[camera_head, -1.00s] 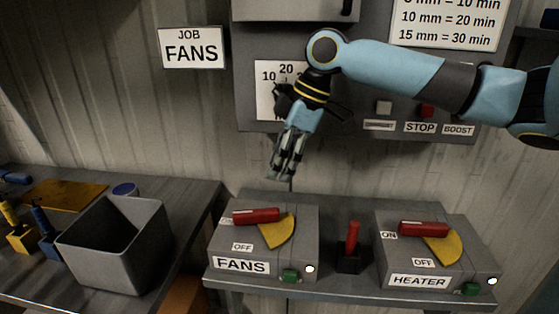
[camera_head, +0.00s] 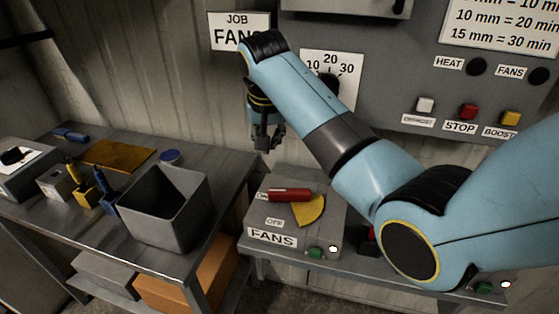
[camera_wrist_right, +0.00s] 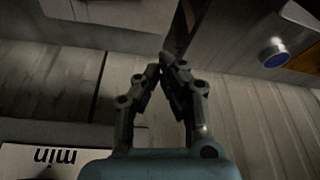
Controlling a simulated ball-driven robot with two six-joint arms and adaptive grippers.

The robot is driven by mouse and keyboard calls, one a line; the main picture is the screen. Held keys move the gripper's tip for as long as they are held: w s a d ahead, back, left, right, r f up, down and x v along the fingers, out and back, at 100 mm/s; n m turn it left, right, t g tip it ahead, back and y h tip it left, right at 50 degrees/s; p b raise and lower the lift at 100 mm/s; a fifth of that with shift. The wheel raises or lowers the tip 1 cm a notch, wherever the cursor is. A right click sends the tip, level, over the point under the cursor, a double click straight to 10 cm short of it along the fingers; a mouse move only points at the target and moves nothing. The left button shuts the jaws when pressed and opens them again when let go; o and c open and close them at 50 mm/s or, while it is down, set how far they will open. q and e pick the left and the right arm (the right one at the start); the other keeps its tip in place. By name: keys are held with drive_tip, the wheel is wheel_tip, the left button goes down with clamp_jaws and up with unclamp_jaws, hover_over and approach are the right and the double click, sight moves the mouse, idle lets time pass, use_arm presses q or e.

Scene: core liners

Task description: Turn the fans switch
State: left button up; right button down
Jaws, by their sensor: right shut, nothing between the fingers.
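The fans switch box (camera_head: 262,215) is grey, with a FANS label (camera_head: 272,237) on its front. Its red handle (camera_head: 289,195) lies across the top, with one end by the partly hidden ON label and the OFF label (camera_head: 274,222) below it. A yellow sector (camera_head: 311,211) shows beside the handle. My right gripper (camera_head: 266,150) hangs above and behind the box, near the wall, apart from the handle. In the right wrist view its fingers (camera_wrist_right: 163,68) meet at the tips with nothing between them. My left gripper is in no view.
A grey open bin (camera_head: 165,240) stands on the left bench, with a blue round lid (camera_head: 170,156) behind it. The JOB FANS sign (camera_head: 222,31) and control panel (camera_head: 425,70) are on the wall. My right arm covers most of the heater box.

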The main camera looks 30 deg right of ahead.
drive_tip(key=x, duration=0.9)
drive_tip(key=shift+d+f+b, duration=0.15)
drive_tip(key=shift+f+b, duration=0.15)
drive_tip(key=shift+s+a+p, duration=0.4)
drive_tip(key=shift+s+p, duration=0.1)
drive_tip(key=shift+s, duration=0.1)
drive_tip(key=shift+s+a+p, duration=0.45)
drive_tip(key=shift+s+p, duration=0.05)
drive_tip(key=shift+s, duration=0.15)
drive_tip(key=shift+s+a, duration=0.3)
drive_tip(key=shift+s, duration=0.1)
drive_tip(key=shift+f, duration=0.15)
drive_tip(key=shift+w, duration=0.1)
